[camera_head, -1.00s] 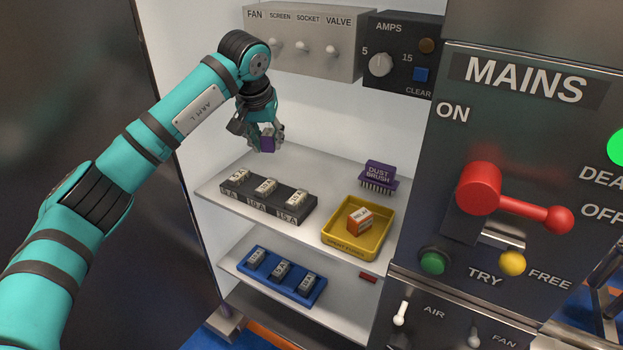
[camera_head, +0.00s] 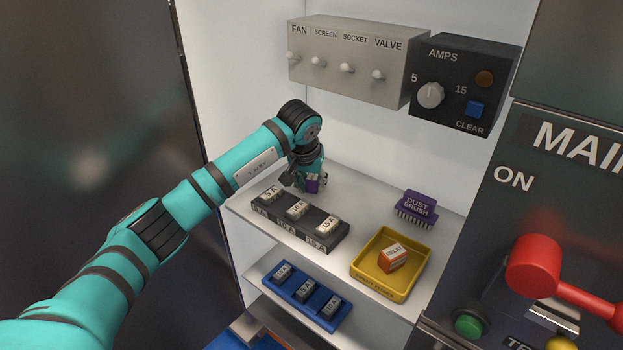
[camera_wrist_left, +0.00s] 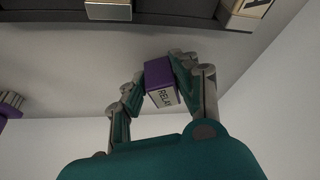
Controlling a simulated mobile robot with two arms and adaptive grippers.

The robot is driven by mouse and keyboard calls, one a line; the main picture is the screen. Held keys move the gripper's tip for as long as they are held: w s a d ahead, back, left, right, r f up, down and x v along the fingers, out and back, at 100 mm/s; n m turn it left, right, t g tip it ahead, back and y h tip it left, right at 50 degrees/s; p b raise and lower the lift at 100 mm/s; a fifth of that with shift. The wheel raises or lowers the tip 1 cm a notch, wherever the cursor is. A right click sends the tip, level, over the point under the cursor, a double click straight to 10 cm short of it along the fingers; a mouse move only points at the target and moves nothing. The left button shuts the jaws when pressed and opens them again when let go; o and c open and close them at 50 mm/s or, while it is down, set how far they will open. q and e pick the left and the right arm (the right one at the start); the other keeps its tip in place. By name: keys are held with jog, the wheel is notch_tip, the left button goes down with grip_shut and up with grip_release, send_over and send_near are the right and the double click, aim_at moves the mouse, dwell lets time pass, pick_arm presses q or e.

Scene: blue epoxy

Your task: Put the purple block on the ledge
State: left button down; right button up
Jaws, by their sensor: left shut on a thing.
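The purple block (camera_head: 312,185) is between the fingers of my left gripper (camera_head: 308,183), which is shut on it. It is low over the upper ledge (camera_head: 345,196), behind the black fuse holder. In the left wrist view the purple block (camera_wrist_left: 160,83) shows a pale label reading "RELAY", with a finger on each side. I cannot tell whether its underside touches the ledge. My right gripper is not in view.
The black fuse holder (camera_head: 262,208) with white fuses stands just in front of the gripper. A blue fuse holder (camera_head: 307,302) is on the lower shelf.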

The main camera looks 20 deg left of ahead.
pick_arm(q)
jog(key=shift+f, duration=0.15)
jog(key=c, duration=1.4)
grip_release()
jog(key=o, duration=0.4)
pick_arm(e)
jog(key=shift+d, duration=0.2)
pick_arm(q)
jog(key=shift+r, duration=0.3)
jog(key=b+v, duration=0.2)
jog(key=v, duration=1)
jog(key=shift+b, duration=0.35)
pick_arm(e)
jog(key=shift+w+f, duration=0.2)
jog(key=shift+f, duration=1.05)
pick_arm(q)
jog(key=shift+s+f, duration=0.1)
jog(key=shift+f, duration=0.05)
